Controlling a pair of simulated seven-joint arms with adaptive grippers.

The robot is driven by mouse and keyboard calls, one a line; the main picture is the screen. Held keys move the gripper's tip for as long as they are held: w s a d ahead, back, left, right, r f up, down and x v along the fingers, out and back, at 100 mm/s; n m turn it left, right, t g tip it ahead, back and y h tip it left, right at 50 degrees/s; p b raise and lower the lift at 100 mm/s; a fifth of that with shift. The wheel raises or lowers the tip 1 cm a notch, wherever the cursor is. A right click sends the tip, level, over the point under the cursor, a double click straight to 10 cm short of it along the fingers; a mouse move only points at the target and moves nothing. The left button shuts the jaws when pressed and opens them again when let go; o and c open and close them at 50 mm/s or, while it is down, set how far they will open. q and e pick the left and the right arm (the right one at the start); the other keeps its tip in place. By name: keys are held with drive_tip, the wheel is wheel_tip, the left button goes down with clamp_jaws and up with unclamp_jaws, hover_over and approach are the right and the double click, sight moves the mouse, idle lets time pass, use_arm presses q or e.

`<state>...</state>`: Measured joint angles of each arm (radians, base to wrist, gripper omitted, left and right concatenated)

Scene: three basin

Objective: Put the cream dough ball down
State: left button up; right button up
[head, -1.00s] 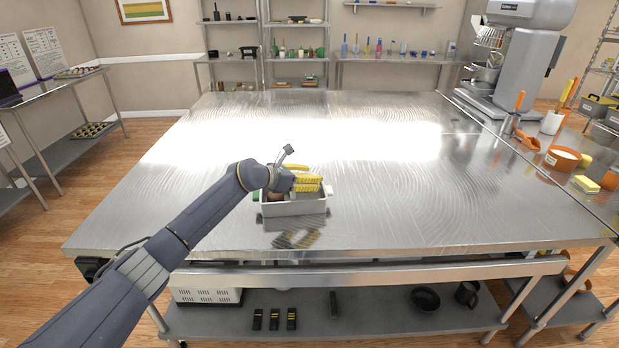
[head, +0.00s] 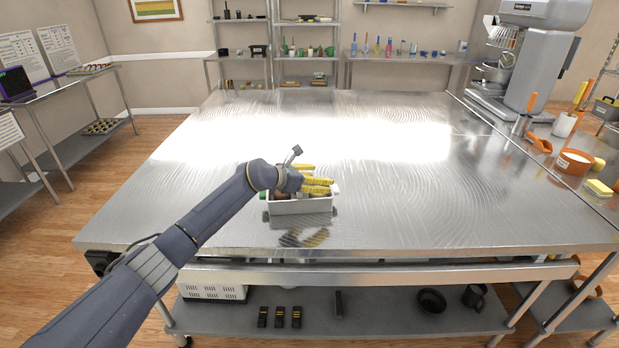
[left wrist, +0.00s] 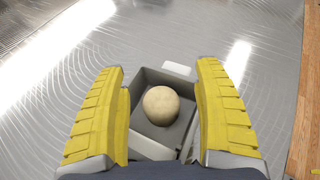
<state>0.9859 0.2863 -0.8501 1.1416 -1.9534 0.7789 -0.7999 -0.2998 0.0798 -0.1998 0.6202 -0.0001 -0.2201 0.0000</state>
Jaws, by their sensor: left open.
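The cream dough ball (left wrist: 161,105) lies inside a small grey bin (left wrist: 183,127) in the left wrist view. The bin (head: 300,207) stands on the steel table in the head view, where I cannot make out the ball. My left gripper (head: 318,178) is over the bin, its yellow fingers just above the rim. In the left wrist view the fingers of the left gripper (left wrist: 161,72) are spread wide, one on each side of the ball, with gaps between. My right gripper is not in view.
The steel table (head: 420,205) is clear around the bin. At its right are a mixer (head: 520,62), an orange-rimmed tub (head: 573,162) and a yellow sponge (head: 598,188). The lower shelf (head: 380,316) holds a dark bowl and a mug.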

use_arm(q)
drive_tip(key=shift+a+r, duration=0.15)
drive_tip(key=shift+r, duration=0.05)
drive_tip(key=v, duration=1.2)
drive_tip(key=shift+r, duration=0.35)
